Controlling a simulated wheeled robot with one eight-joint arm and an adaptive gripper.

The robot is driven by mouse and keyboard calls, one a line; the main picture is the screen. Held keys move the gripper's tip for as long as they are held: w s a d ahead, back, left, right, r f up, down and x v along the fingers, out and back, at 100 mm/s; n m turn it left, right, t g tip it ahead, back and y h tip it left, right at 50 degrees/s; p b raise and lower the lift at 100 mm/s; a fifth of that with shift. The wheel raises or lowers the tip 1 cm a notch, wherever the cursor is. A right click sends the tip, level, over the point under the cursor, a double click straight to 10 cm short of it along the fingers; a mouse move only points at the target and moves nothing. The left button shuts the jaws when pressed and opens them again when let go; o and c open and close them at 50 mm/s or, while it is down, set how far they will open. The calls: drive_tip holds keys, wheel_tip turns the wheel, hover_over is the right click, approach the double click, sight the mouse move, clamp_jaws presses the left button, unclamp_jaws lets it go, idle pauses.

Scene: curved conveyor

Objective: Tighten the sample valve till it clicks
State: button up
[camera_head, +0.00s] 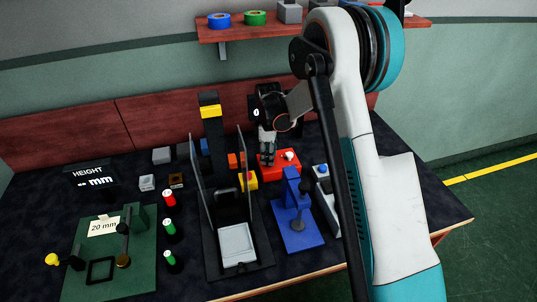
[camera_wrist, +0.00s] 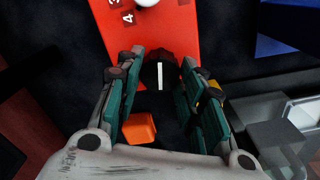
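In the wrist view a black round knob (camera_wrist: 160,72) with a white pointer line sits at the near end of a red box (camera_wrist: 180,22). I take this knob to be the sample valve, but no label confirms it. A white knob (camera_wrist: 147,2) with the printed numbers 3 and 4 beside it is at the far end. My gripper (camera_wrist: 162,55) has one finger on each side of the black knob. I cannot tell whether the fingers touch it. In the head view my gripper (camera_head: 267,158) points down at the left part of the red box (camera_head: 285,170), hiding the black knob.
An orange block (camera_wrist: 140,128) lies near my left finger in the wrist view. A blue press (camera_head: 298,225) stands in front of the red box. A black stand with clear side panels and a grey tray (camera_head: 238,243) is to its left. A shelf (camera_head: 265,31) hangs behind.

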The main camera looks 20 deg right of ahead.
drive_tip(key=shift+c, duration=1.4)
drive_tip(key=shift+m, duration=2)
drive_tip(key=o, duration=1.1)
drive_tip(key=shift+c, duration=0.2)
wheel_tip(320, 180, up, 12)
